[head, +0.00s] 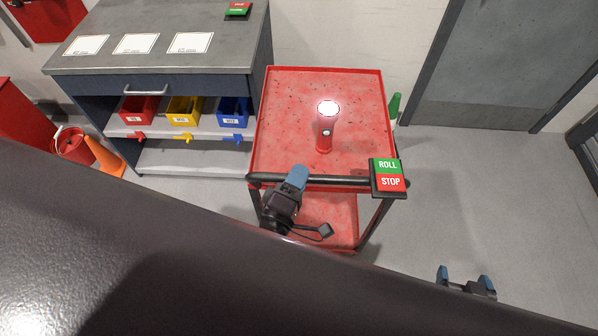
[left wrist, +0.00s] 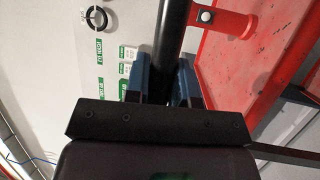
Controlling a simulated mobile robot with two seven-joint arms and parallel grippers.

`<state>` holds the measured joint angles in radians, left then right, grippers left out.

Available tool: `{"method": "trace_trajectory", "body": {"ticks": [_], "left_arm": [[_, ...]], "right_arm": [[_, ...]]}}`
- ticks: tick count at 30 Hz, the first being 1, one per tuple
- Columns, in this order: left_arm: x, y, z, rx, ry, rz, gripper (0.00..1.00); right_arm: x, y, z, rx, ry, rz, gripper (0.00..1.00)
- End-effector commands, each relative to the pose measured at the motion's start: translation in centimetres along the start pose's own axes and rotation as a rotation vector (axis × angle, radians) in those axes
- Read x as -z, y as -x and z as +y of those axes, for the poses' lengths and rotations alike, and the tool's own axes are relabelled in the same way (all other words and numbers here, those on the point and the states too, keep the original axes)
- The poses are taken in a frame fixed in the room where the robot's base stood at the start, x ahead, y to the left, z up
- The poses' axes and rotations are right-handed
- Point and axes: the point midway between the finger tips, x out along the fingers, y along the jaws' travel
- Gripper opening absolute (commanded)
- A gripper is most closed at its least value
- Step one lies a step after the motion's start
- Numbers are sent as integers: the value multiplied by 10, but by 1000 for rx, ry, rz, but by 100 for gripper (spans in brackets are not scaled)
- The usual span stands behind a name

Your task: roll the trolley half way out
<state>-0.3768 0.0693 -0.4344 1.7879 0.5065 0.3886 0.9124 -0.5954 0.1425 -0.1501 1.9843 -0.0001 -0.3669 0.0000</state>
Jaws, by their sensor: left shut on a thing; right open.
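The red trolley (head: 285,110) stands beside the grey workbench, with a black push handle (head: 335,180) along its near side. My left gripper (head: 298,178) is shut on that handle, left of its middle. In the left wrist view, the dark handle bar (left wrist: 174,35) runs between the blue fingertips of the left gripper (left wrist: 168,82), and the red trolley top (left wrist: 240,60) lies to the right. A green and red ROLL/STOP sign (head: 388,175) sits at the handle's right end. My right gripper (head: 466,279) is open and empty, over the floor at the lower right, apart from the trolley.
A red torch (head: 325,135) stands upright on the trolley top. The workbench (head: 160,65) at left holds red, yellow and blue bins (head: 233,108) on a shelf. An orange cone (head: 106,157) and red bucket (head: 72,146) stand left. Floor (head: 470,190) to the right is clear.

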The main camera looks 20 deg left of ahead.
Motion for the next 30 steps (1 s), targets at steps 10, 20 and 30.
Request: {"method": "trace_trajectory", "body": {"ticks": [10,20,30], "left_arm": [[0,0,-1,2,-1,-1,45],[0,2,0,1,0,0,48],[0,48,-2,4,-1,-1,48]], "right_arm": [[-1,1,0,0,-2,-2,83],[-7,5,0,-3,-4,-14,83],[-8,-1,-1,-2,-2,-4,83]]}}
